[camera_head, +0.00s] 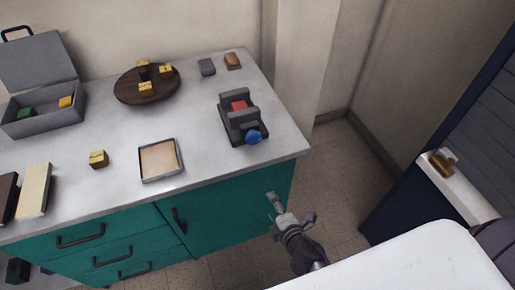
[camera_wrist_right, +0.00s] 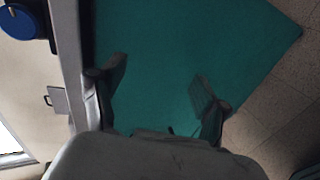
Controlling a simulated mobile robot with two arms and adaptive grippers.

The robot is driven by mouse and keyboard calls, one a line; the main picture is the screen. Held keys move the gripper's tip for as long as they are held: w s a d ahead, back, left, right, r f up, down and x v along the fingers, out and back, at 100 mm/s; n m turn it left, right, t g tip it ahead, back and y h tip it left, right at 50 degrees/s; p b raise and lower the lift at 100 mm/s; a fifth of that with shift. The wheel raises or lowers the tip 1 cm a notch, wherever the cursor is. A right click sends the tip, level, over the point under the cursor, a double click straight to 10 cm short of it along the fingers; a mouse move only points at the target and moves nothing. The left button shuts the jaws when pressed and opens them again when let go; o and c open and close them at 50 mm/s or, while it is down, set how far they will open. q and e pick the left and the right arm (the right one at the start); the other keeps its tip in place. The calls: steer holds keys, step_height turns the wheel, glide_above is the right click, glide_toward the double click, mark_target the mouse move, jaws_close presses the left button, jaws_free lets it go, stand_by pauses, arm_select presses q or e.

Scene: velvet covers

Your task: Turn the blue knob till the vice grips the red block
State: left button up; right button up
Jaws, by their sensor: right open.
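The dark grey vice (camera_head: 231,127) stands near the right end of the grey worktop. The red block (camera_head: 239,105) sits between its jaws; whether both jaws touch it I cannot tell. The blue knob (camera_head: 253,138) is on the vice's near end, facing the front edge. It also shows in the right wrist view (camera_wrist_right: 18,20), cut off at the top left. My right gripper (camera_head: 272,200) is open and empty, in front of the teal cabinet, below and apart from the knob. In the wrist view its fingers (camera_wrist_right: 155,88) are spread against the teal panel. My left gripper is not in view.
On the worktop (camera_head: 120,190) are a shallow tray (camera_head: 162,176), a yellow block (camera_head: 98,159), a round dark board (camera_head: 128,91) with yellow blocks, and an open grey box (camera_head: 45,120). Small grey and brown blocks lie behind the vice. A dark blue door stands right.

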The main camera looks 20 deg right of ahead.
mark_target(254, 141)
step_height(254, 141, up, 15)
steer(key=w+n+t+b, duration=0.15)
steer(key=n+t, duration=0.35)
steer(key=n, duration=0.5)
steer(key=w+p, duration=0.1)
steer(key=w, duration=0.3)
steer(key=w+p, duration=0.1)
steer(key=w, duration=0.3)
steer(key=w+a, duration=0.1)
steer(key=w, duration=0.3)
steer(key=shift+w+r+p, duration=0.1)
steer(key=shift+w+p, duration=0.25)
steer(key=shift+p, duration=0.05)
steer(key=shift+w, duration=0.5)
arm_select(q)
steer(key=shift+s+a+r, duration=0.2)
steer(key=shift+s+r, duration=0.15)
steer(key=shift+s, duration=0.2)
arm_select(e)
steer(key=c, duration=1.2)
steer(key=shift+o, duration=0.2)
